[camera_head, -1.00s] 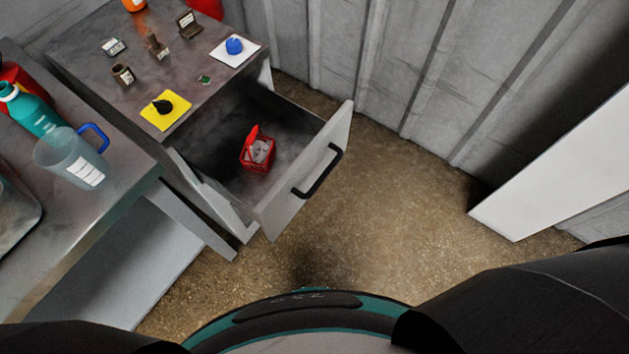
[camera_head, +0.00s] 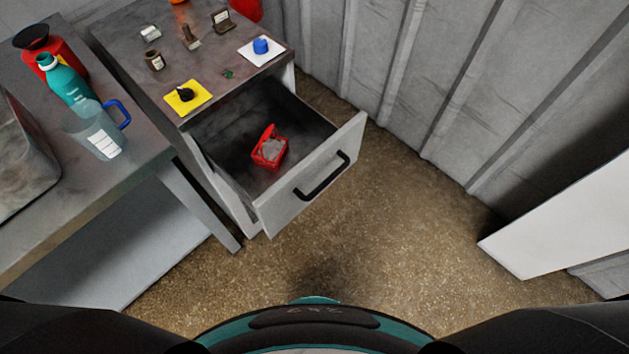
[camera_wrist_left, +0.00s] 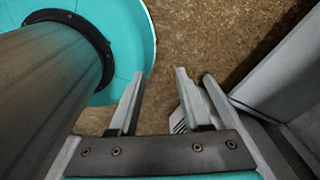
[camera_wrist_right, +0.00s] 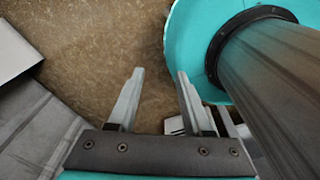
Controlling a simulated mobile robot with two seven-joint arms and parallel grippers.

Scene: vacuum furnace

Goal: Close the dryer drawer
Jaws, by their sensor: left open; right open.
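The dryer drawer (camera_head: 318,197) stands pulled out of a grey metal cabinet in the head view. Its pale front carries a black bar handle (camera_head: 323,178). A red basket (camera_head: 269,148) with pale grey contents lies inside the drawer. My left gripper (camera_wrist_left: 158,82) is open and empty in the left wrist view, above the brown floor. My right gripper (camera_wrist_right: 158,80) is open and empty in the right wrist view, also above the floor. Neither gripper shows in the head view, and neither touches the drawer.
A table at left holds a clear jug (camera_head: 92,136) and a teal bottle (camera_head: 68,84). A white panel (camera_head: 560,215) stands at right. Floor before the drawer is clear.

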